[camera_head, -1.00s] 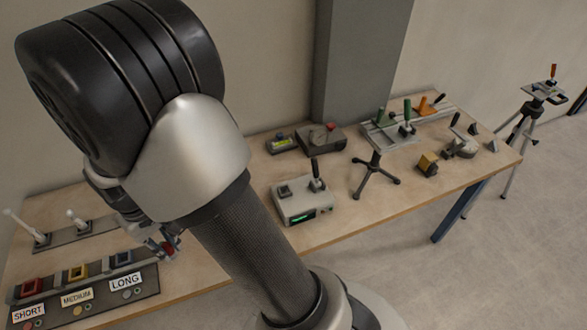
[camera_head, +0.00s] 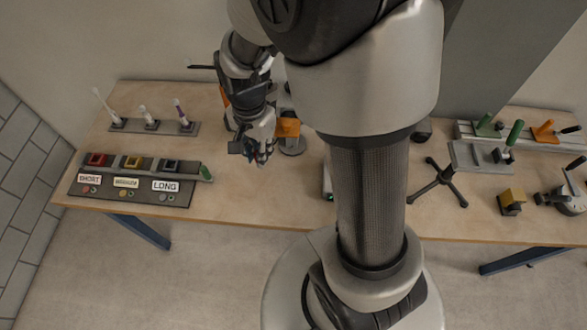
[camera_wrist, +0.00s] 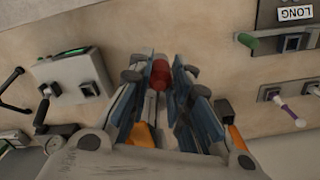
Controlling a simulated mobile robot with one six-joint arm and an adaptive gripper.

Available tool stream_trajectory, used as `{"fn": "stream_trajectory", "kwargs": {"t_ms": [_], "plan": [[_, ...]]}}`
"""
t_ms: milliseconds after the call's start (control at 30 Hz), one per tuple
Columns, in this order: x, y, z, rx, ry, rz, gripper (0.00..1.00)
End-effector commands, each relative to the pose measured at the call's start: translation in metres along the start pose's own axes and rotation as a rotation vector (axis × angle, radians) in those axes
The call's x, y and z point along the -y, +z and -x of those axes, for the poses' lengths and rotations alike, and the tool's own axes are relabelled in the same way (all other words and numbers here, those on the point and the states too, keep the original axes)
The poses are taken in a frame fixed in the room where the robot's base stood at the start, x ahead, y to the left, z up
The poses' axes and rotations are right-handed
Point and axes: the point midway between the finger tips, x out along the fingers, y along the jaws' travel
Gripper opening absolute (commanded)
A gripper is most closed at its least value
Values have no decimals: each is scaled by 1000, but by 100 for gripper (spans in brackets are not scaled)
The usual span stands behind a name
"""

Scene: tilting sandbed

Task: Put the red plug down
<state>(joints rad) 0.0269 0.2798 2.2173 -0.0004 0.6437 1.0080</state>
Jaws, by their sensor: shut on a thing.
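My gripper (camera_head: 262,150) is above the table, left of my arm column in the head view. In the wrist view my gripper (camera_wrist: 158,88) has its blue-padded fingers closed around the red plug (camera_wrist: 160,72). The plug's red rounded end shows between the fingertips, and the rest of it is hidden by the fingers. In the head view the plug cannot be made out. The table (camera_head: 235,200) lies below; I cannot tell whether the plug touches it.
A panel labelled SHORT, MEDIUM and LONG (camera_head: 130,190) with red, yellow and dark sockets stands at the left. Behind it is a rack (camera_head: 155,128) with several upright handles. In the wrist view a grey box (camera_wrist: 75,72) with a green display is at left. Bare tabletop lies between.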

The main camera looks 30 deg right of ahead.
Motion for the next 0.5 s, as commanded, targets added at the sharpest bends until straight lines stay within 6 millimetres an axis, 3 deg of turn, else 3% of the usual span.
{"fn": "stream_trajectory", "kwargs": {"t_ms": [167,500], "plan": [[-1,1,-32,3,5,3,0],[-1,1,-124,3,5,4,0]]}}
